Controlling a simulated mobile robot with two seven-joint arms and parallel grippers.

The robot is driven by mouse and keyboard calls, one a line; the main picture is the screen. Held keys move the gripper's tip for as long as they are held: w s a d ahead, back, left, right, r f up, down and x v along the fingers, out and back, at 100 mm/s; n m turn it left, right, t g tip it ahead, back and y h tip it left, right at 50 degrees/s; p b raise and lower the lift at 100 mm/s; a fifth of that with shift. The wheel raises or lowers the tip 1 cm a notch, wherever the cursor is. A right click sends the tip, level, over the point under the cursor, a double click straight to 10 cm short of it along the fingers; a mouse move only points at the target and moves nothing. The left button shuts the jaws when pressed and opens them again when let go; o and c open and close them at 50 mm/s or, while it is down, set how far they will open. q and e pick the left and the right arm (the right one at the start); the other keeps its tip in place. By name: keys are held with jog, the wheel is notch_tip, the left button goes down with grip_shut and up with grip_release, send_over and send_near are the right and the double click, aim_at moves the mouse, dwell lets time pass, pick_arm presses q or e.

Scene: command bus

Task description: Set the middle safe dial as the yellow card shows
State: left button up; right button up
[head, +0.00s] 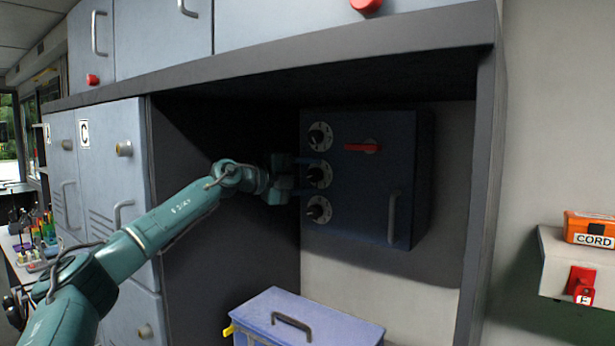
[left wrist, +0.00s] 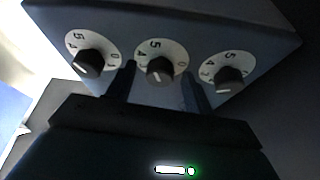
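The dark blue safe (head: 375,190) hangs in the grey alcove, with three white-faced dials down the left of its front. The middle dial (head: 318,174) also shows between the other two in the left wrist view (left wrist: 160,70); the white line on its black knob points down in that picture. My left gripper (head: 305,177) is in front of the middle dial, its fingers apart on either side of the knob. I cannot tell whether they touch it. The upper dial (head: 319,136) and lower dial (head: 319,211) are clear of the fingers. I see no yellow card. My right gripper is out of view.
The safe has a red lever (head: 363,148) and a vertical handle (head: 393,217). A blue-lidded box (head: 345,328) stands below. The alcove's right wall (head: 484,180) and top edge (head: 270,68) frame the space. An orange CORD box (head: 590,228) sits on a shelf at right.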

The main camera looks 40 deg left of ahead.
pick_arm(q)
jog(key=shift+s+a+f, duration=0.1)
jog(key=shift+s+a, duration=0.1)
jog(key=shift+s, duration=0.3)
jog(key=b+v, duration=0.2)
jog(key=v, duration=0.4)
jog(key=shift+s, duration=0.25)
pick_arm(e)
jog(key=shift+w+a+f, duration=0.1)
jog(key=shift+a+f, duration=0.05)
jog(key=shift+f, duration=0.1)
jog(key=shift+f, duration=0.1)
